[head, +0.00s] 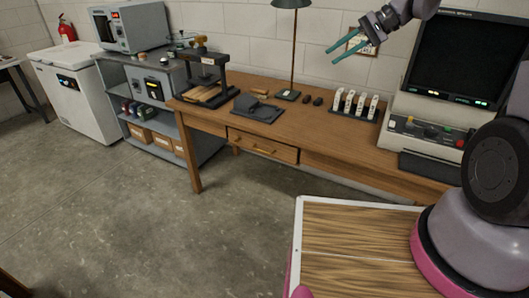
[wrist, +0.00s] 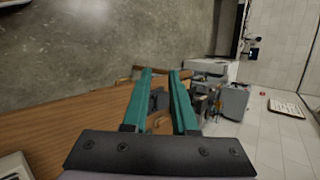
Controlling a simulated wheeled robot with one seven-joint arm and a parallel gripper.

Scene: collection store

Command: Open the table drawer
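The wooden table (head: 315,128) stands against the back wall. Its drawer (head: 238,138) is in the front edge, left of the table's middle, and looks flush with the table front. A small brass-coloured handle (head: 263,150) is on the drawer front. My gripper (head: 331,55), with teal fingers, is raised high above the table, up and to the right of the drawer and well apart from it. In the wrist view my gripper (wrist: 160,72) shows two parted fingers with nothing held between them. The tabletop (wrist: 75,130) also shows there, at a steep tilt; the drawer handle is not clear.
A grey shelf unit (head: 150,105) stands at the left. The floor (head: 150,220) before the drawer is clear.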

